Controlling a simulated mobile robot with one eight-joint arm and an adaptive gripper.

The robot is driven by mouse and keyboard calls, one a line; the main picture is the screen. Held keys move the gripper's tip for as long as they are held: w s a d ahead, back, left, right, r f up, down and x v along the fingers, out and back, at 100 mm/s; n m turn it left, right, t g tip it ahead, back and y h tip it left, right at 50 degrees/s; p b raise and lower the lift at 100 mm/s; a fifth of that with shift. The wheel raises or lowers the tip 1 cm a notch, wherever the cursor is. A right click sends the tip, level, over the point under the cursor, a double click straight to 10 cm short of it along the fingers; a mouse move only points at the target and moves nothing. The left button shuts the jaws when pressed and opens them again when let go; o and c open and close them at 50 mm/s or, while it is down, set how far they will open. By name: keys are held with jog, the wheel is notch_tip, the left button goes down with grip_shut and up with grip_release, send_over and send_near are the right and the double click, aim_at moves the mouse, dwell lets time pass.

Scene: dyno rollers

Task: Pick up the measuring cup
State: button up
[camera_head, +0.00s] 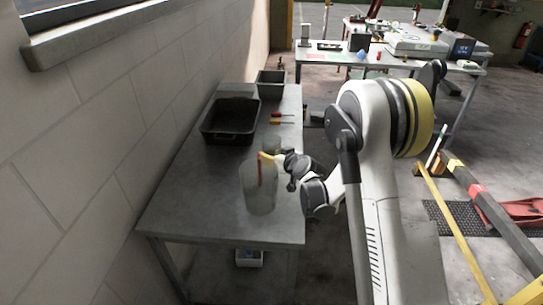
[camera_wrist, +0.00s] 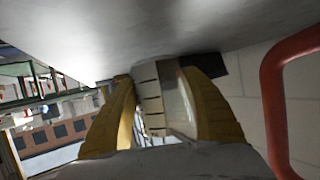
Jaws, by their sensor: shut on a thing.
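The measuring cup (camera_head: 258,195) looks like a large, pale, translucent jug near the right edge of the grey bench, with a red strip showing at its upper part. My gripper (camera_head: 267,157) is at its upper rim, reaching in from the right. In the wrist view, the yellow fingers of my gripper (camera_wrist: 160,110) are closed on a pale grey, partly see-through piece with dark bars. A thick red curved bar, perhaps the cup's handle, runs down the right side there. The exact contact and whether the cup is lifted are unclear.
A smaller clear container (camera_head: 271,145) stands just behind my gripper. A black tray (camera_head: 230,135), a smaller dark bin (camera_head: 271,78) and red- and yellow-handled tools (camera_head: 283,119) lie farther back. The wall borders the bench (camera_head: 190,205) at left; its front left is clear.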

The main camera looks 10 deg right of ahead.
notch_tip(320, 180, up, 2)
jog(key=shift+r+p, duration=0.15)
jog(key=shift+p, duration=0.35)
jog(key=s+d+r+p, duration=0.3)
jog(key=d+r, duration=0.3)
jog(key=d, duration=0.5)
jog(key=shift+s+r+p, duration=0.2)
jog(key=shift+r+p, duration=0.2)
jog(key=shift+p, duration=0.2)
